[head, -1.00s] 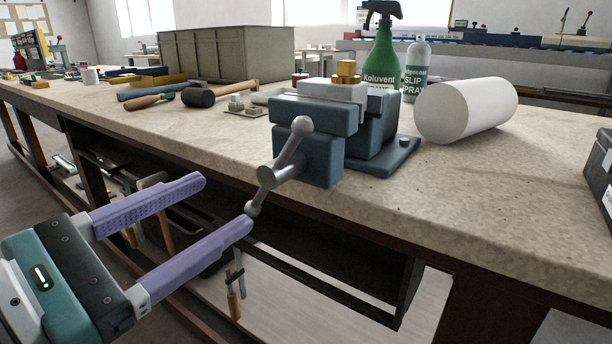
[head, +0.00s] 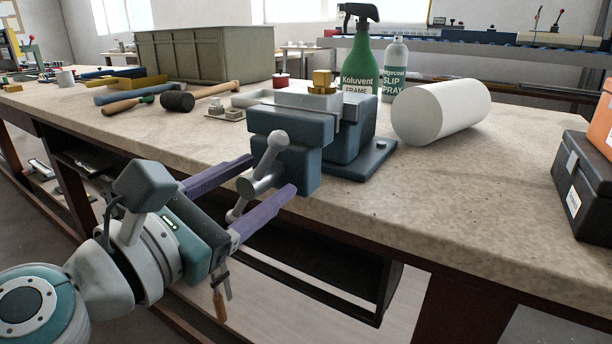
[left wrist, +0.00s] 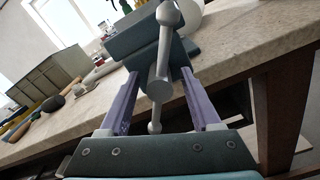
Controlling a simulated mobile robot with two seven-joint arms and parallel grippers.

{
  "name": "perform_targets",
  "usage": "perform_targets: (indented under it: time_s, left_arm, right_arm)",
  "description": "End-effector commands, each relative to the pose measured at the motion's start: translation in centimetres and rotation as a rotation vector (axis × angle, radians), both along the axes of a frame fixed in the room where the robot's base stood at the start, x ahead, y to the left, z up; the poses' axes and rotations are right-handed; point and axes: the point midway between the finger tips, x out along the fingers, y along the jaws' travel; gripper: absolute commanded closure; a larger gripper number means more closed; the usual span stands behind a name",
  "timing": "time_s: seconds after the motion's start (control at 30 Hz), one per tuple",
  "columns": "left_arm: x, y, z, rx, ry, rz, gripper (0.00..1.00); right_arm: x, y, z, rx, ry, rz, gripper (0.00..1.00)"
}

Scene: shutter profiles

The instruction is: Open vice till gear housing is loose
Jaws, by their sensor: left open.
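A blue-grey vice (head: 287,150) stands at the front edge of the workbench. Its grey handle bar (head: 269,160) with ball ends slants across the screw head in front of the jaws. A grey, partly hidden part with a brass block (head: 323,82) on it sits at the top of the vice; I take it to be the gear housing (head: 300,100). My left gripper (head: 272,176) is open, with its purple fingers on either side of the vice handle. In the left wrist view the handle (left wrist: 158,82) stands between the two fingers, apparently free of both. My right gripper is not in view.
A mallet (head: 178,101) lies to the left. A dark case (head: 588,185) sits at the right edge.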

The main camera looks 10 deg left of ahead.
Motion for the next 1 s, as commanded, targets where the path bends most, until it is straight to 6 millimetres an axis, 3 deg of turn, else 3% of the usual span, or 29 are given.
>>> perform_targets:
  time_s: [0.07,0.6,1.0]
  left_arm:
    - [-0.02,0.01,0.00,0.000,0.000,0.000,0.40]
    - [-0.03,0.03,-0.01,0.000,0.000,0.000,1.00]
    - [-0.03,0.03,-0.01,0.000,0.000,0.000,1.00]
  right_arm:
    - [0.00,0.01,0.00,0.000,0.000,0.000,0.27]
    - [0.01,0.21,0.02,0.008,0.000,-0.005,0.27]
    - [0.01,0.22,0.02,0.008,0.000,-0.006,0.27]
